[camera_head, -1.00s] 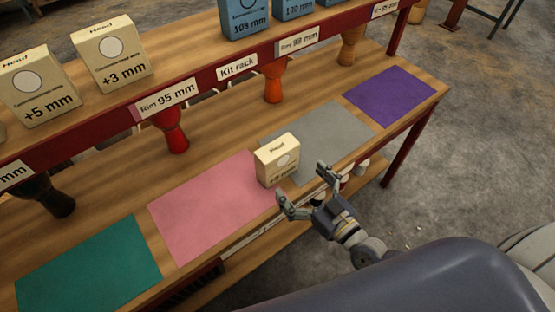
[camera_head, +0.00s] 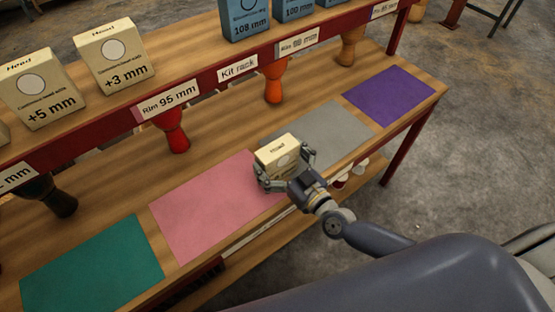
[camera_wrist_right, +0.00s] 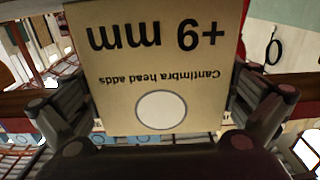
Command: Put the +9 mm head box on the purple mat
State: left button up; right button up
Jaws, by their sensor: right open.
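The +9 mm head box (camera_head: 277,150) is cream and stands between the pink mat and the grey mat. In the right wrist view its label (camera_wrist_right: 155,60) reads "+9 mm" upside down and fills the middle. My right gripper (camera_head: 284,172) is open, with one finger on each side of the box. I cannot tell whether the fingers touch it. The purple mat (camera_head: 390,96) lies empty at the right end of the table. My left gripper is not in view.
The pink mat (camera_head: 205,215), grey mat (camera_head: 335,130) and green mat (camera_head: 90,270) lie along the front of the table. The rack shelf above holds a +5 mm box (camera_head: 42,90), a +3 mm box (camera_head: 114,58) and blue boxes (camera_head: 245,18). Goblet drums (camera_head: 274,84) stand below the shelf.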

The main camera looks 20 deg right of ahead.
aim_at(283, 156)
jog(key=c, duration=0.9)
jog(key=shift+r, duration=0.1)
jog(key=shift+r+p, duration=0.3)
jog(key=shift+r, duration=0.25)
notch_tip(283, 156, up, 2)
jog(key=shift+r+p, duration=0.1)
jog(key=shift+p, duration=0.45)
jog(key=s+a+r, duration=0.1)
jog(key=s+a, duration=0.1)
jog(key=s, duration=0.6)
jog(key=s+a+r, duration=0.1)
jog(key=s+a, duration=0.1)
jog(key=s, duration=0.6)
jog(key=d+r+m+h, duration=0.1)
jog(key=d+r+h, duration=0.1)
jog(key=d+r, duration=0.1)
jog(key=w+d+r+m+h, duration=0.1)
jog(key=d+r+h, duration=0.1)
jog(key=r, duration=0.1)
jog(key=d+r+m+t+h, duration=0.1)
jog(key=d+r+m+h, duration=0.1)
jog(key=d+r, duration=0.1)
jog(key=shift+w+d+r, duration=0.3)
jog(key=shift+r, duration=0.05)
